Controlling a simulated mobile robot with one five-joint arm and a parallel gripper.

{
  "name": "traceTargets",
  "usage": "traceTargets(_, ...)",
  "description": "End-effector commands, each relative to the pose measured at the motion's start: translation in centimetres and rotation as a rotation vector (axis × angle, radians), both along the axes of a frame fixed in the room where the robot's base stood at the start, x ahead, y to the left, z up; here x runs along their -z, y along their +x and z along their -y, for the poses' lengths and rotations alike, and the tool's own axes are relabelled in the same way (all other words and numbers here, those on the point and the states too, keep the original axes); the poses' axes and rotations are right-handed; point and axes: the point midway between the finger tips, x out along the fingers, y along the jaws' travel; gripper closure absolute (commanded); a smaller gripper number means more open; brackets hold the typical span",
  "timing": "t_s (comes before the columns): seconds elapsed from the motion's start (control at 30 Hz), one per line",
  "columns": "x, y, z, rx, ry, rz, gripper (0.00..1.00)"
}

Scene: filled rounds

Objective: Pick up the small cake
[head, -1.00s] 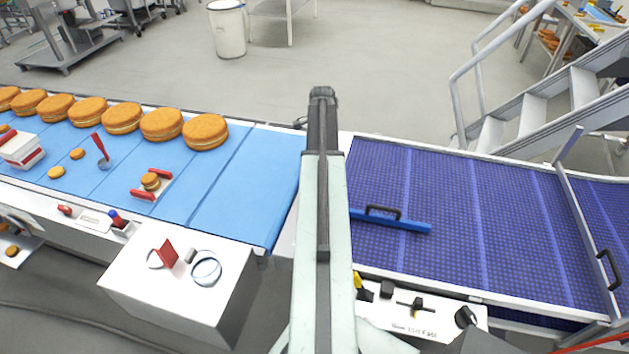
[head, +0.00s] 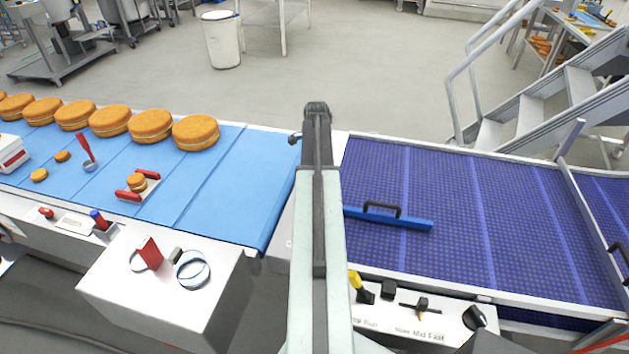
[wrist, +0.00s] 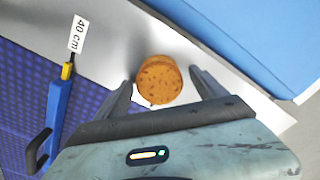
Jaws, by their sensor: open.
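A small round brown cake (wrist: 159,79) with darker patches shows in the wrist view, on a light metal strip between two belts. My gripper (wrist: 160,75) is open, with one dark finger on each side of this cake. A small gap shows beside each finger; I cannot tell how high the fingers are. In the head view my own arm covers this spot, so neither this cake nor my fingers show there. Another small cake (head: 137,183) sits between two red bars on the light blue belt. Two more flat small cakes (head: 62,156) lie further left.
Several large cakes (head: 195,132) line the far edge of the light blue belt (head: 235,190). A blue bar (head: 410,221) with a black handle lies on the purple belt (head: 500,215); its yellow end and a "40 cm" label (wrist: 77,34) are left of the cake. A white box (head: 165,285) stands nearer.

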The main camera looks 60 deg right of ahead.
Motion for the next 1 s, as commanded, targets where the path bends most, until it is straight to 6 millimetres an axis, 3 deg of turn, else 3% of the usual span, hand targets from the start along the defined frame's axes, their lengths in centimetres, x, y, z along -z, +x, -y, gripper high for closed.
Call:
traceTargets(0.03,-0.1,0.0,0.0,0.0,0.0,0.0,0.24)
traceTargets(0.17,-0.1,0.0,0.0,0.0,0.0,0.0,0.61)
traceTargets(0.2,-0.1,0.0,0.0,0.0,0.0,0.0,0.62)
traceTargets(0.47,-0.1,0.1,0.0,-0.001,0.0,0.0,0.62)
traceTargets(0.63,-1.3,0.1,0.0,-0.001,0.0,0.0,0.62)
traceTargets(1.0,-8.6,0.1,-0.1,-0.002,0.0,0.0,0.62)
